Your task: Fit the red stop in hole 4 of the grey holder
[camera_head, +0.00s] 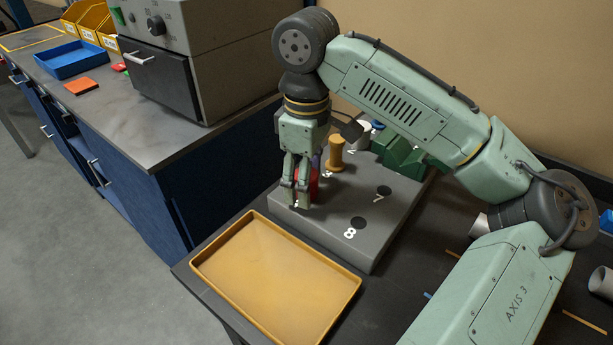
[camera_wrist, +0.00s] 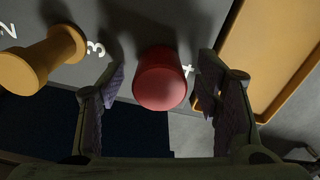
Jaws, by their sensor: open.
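The red stop (camera_head: 314,184) stands at the front left of the grey holder (camera_head: 325,215), partly hidden by my gripper in the head view. In the wrist view the red stop (camera_wrist: 160,82) is beside the white number 4, with its round end toward the camera. Its base and hole 4 itself are hidden, so I cannot tell how deep it sits. My gripper (camera_head: 297,203) points down over that corner. In the wrist view its fingers (camera_wrist: 160,92) are open, one on each side of the red stop, with gaps showing.
A yellow-orange stop (camera_head: 335,153) stands on the holder near numbers 2 and 3. Holes 7 (camera_head: 384,190) and 8 (camera_head: 358,223) look empty. A yellow tray (camera_head: 275,275) lies in front of the holder. Green blocks (camera_head: 398,152) stand behind.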

